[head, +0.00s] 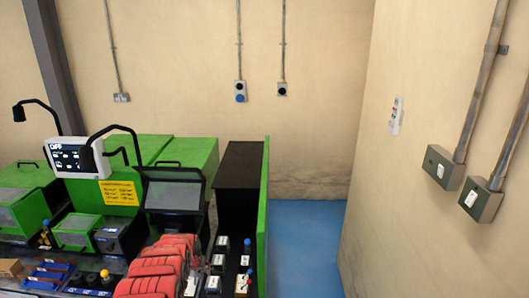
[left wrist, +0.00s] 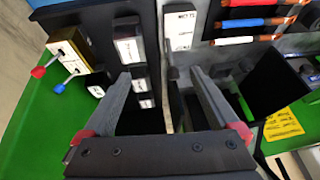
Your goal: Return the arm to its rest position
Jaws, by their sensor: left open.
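My left gripper (left wrist: 160,75) shows in the left wrist view with its two dark grey fingers spread apart. It is open, and nothing is held between the fingertips. It is over a dark control panel (left wrist: 75,18) with pale labelled modules, and a gap in the panel shows between the fingers. My right gripper is not in view.
A green machine (head: 185,155) carries a white display (head: 78,157) and a dark tilted screen (head: 174,195). Small knobs stand up near its right edge, beside a green side panel (head: 264,215). The blue floor (head: 305,240) on the right is clear up to the beige wall.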

